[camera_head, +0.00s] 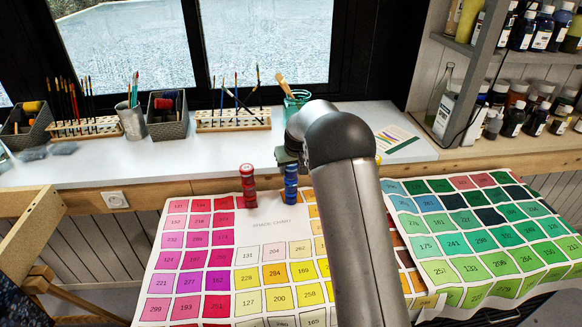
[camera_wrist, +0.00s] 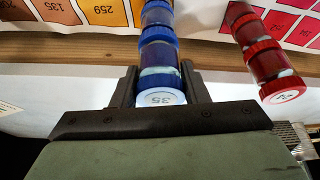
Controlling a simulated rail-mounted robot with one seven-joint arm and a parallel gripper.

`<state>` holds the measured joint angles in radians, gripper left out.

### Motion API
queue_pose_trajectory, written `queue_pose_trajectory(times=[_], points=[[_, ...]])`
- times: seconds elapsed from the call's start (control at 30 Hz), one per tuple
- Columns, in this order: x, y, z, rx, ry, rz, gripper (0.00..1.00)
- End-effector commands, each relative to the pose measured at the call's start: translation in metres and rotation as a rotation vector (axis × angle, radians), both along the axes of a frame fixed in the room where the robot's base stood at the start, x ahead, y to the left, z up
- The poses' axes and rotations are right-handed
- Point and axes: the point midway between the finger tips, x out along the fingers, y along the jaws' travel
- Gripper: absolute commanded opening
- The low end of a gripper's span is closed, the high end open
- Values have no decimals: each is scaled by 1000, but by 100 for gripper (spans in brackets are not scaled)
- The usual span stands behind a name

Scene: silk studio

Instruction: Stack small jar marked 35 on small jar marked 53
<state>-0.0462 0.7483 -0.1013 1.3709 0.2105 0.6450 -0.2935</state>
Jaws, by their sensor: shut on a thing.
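The small jar marked 35 (camera_wrist: 160,97) has a blue body and a pale lid with the number facing the wrist camera. My gripper (camera_wrist: 159,85) is shut on it, one dark finger on each side. Blue jars (camera_wrist: 157,45) stand directly below it in line, forming an upright blue column (camera_head: 291,184) in the head view. I cannot tell whether the held jar touches the one below. No jar marked 53 can be read; lower lids are hidden. In the head view my gripper (camera_head: 287,157) is at the column's top, partly hidden by my arm.
A red jar stack (camera_head: 247,186) stands close to the left of the blue column; it also shows in the wrist view (camera_wrist: 266,62). Colour charts (camera_head: 272,225) lie beneath. Behind are a white counter (camera_head: 185,160), brush racks (camera_head: 232,119) and a glass (camera_head: 296,100).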

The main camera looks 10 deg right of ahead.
Motion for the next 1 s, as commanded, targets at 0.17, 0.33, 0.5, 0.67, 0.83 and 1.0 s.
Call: queue_pose_trajectory(times=[0.17, 0.33, 0.5, 0.67, 0.83, 1.0], points=[[0, 0, -5, 0, 0, 0, 17], [0, 0, -8, 0, 0, 0, 17], [0, 0, -7, 0, 0, 0, 66], [0, 0, -7, 0, 0, 0, 66], [-2, -1, 1, 0, -3, 0, 66], [-13, -2, 27, 0, -5, 0, 66]])
